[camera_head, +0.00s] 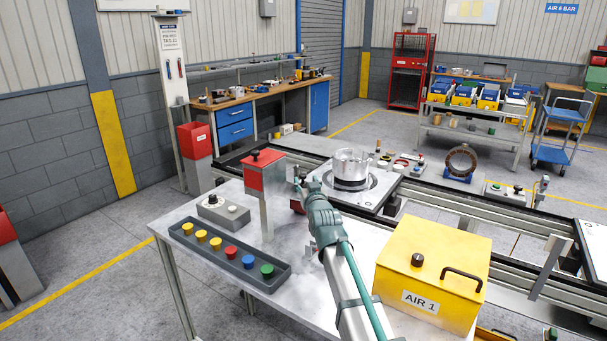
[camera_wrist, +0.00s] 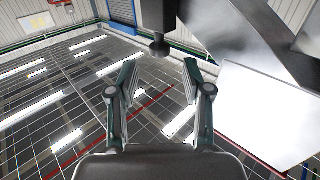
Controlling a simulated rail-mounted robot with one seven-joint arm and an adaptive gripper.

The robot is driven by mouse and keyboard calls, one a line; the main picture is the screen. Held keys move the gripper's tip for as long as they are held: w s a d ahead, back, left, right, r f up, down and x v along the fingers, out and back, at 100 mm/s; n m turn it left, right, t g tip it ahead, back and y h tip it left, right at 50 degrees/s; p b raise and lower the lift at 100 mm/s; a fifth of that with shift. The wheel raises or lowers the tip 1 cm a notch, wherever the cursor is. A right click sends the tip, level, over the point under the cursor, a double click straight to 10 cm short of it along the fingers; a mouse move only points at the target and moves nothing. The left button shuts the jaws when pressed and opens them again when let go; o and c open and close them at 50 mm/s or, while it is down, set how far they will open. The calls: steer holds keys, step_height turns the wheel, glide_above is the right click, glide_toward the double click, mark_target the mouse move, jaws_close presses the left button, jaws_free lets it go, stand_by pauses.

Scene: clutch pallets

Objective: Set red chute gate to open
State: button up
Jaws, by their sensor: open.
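A red chute head (camera_head: 265,173) with a black knob (camera_head: 255,154) on top stands on a grey post (camera_head: 266,218) on the near table. My gripper (camera_head: 301,183) is just right of the red head, seemingly apart from it, with its fingertips hard to make out there. In the wrist view my gripper (camera_wrist: 158,68) has its two fingers spread, with nothing between them. A dark knob-like end (camera_wrist: 160,47) hangs just beyond the fingertips; I cannot tell whether it belongs to the red chute. The gate's position cannot be read.
A dark strip of coloured buttons (camera_head: 231,255) and a grey switch box (camera_head: 223,212) lie left of the post. A yellow AIR 1 box (camera_head: 432,272) stands right of my arm. A pallet with a metal clutch housing (camera_head: 351,165) sits on the conveyor behind.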

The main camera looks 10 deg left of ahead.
mark_target(304, 177)
steer(key=p+x, duration=0.1)
steer(key=x, duration=0.5)
steer(key=shift+s, duration=0.1)
jaws_close()
